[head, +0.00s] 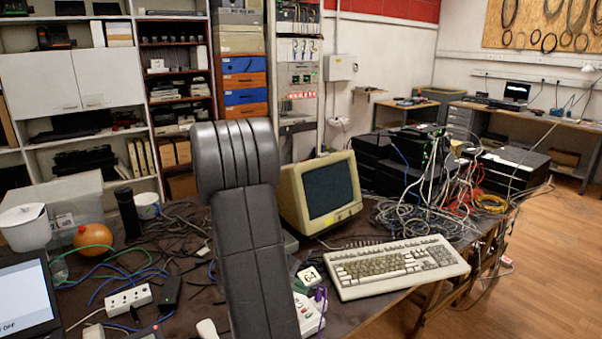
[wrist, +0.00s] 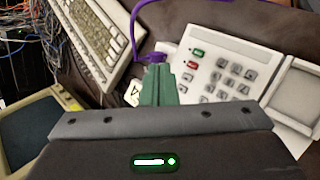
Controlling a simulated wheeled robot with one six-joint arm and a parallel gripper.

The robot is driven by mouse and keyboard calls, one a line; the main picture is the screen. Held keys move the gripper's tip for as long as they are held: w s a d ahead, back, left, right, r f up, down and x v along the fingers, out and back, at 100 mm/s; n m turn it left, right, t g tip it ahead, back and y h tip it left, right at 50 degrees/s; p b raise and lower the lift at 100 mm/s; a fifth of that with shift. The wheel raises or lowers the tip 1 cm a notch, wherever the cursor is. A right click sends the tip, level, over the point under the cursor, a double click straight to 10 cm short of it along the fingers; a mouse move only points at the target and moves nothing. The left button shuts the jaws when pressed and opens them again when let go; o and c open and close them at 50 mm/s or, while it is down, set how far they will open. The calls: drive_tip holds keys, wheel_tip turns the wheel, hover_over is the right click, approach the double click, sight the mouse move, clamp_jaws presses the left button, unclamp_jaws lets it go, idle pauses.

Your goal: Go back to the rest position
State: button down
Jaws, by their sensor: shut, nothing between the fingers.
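My gripper (wrist: 158,75) shows in the wrist view with its green fingers shut and nothing held. It points down at the cluttered table, over the gap between a beige keyboard (wrist: 92,40) and a white keypad device (wrist: 222,70). A purple cable (wrist: 135,30) runs past the fingertips; I cannot tell whether they touch. In the head view my dark arm fills the middle and hides most of the gripper. The keyboard (head: 398,266) lies right of the arm, and part of the keypad device (head: 311,318) shows beside it.
A beige CRT monitor (head: 322,195) stands just behind my arm. Tangled cables (head: 425,210) and black boxes are at the back right. A power strip (head: 128,299), an orange ball (head: 94,239) and a laptop (head: 27,297) crowd the left. Open wooden floor (head: 545,270) lies right.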

drive_tip(key=shift+w+a+f+p, duration=0.1)
drive_tip(key=shift+w+f+p, duration=0.05)
drive_tip(key=shift+p, duration=0.9)
drive_tip(key=shift+r+p, duration=0.35)
drive_tip(key=shift+p, duration=0.65)
drive_tip(key=shift+s+d+r, duration=0.1)
drive_tip(key=shift+s+r, duration=0.1)
drive_tip(key=shift+r, duration=0.35)
drive_tip(key=shift+s+d+r, duration=0.1)
drive_tip(key=shift+s+r, duration=0.05)
drive_tip(key=shift+r, duration=0.35)
drive_tip(key=shift+f, duration=0.1)
drive_tip(key=f, duration=0.2)
drive_tip(key=f+b, duration=0.1)
drive_tip(key=shift+w+a+f, duration=0.1)
drive_tip(key=shift+w+a, duration=0.05)
drive_tip(key=shift+w, duration=0.1)
drive_tip(key=shift+w+f+b, duration=0.1)
drive_tip(key=shift+b, duration=0.4)
drive_tip(key=shift+f+b, duration=0.15)
drive_tip(key=shift+b, duration=0.75)
